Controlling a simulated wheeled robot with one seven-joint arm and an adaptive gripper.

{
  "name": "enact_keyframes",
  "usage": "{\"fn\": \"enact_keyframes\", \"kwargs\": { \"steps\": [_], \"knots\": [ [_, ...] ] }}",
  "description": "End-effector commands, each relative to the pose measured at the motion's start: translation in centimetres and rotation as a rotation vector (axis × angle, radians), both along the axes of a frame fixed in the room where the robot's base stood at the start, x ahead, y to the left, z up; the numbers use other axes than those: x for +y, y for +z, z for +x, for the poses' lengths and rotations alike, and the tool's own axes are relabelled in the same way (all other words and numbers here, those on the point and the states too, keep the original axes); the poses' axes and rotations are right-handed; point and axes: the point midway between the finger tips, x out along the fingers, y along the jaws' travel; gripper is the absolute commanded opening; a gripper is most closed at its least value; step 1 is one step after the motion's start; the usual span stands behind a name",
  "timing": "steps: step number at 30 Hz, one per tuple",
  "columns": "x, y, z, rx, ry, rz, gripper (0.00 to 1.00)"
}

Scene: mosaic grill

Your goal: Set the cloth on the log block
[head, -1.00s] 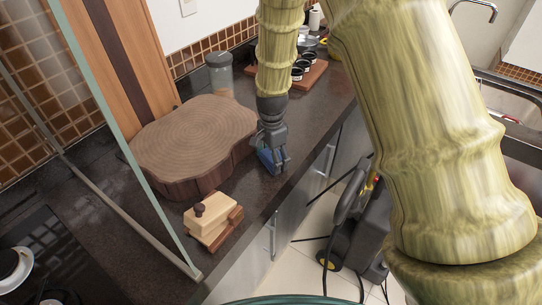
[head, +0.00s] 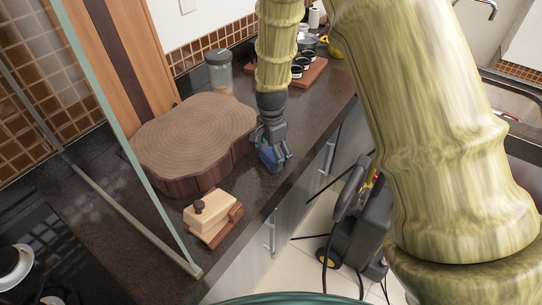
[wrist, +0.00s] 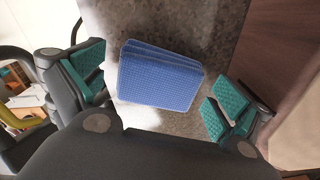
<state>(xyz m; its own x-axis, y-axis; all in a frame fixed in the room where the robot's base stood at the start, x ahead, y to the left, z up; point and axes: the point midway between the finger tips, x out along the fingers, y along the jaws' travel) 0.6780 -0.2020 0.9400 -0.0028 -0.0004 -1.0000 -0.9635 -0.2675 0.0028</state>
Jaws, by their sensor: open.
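The cloth (wrist: 160,80) is a blue, folded, textured pad lying on the dark countertop. In the wrist view it sits between the teal finger pads of my gripper (wrist: 160,98), with gaps on both sides. In the head view my gripper (head: 273,157) points down over the cloth (head: 268,156), open, partly hiding it. The log block (head: 195,130) is a wide, flat slice of wood with a ringed top, on the counter just left of my gripper. Its top is bare.
A wooden box with a dark knob (head: 209,215) stands in front of the log block. A glass jar (head: 219,72) stands behind it. A wooden tray with small black containers (head: 297,72) is at the back. The counter's front edge lies close right of my gripper.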

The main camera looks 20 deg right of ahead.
Motion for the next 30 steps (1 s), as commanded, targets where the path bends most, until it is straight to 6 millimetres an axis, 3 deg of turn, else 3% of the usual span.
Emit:
{"fn": "enact_keyframes", "kwargs": {
  "steps": [21,30],
  "knots": [
    [0.0,9.3,0.1,-0.002,0.0,-0.001,1.0],
    [0.0,11.3,0.1,-0.001,0.0,-0.001,1.0]
  ]
}}
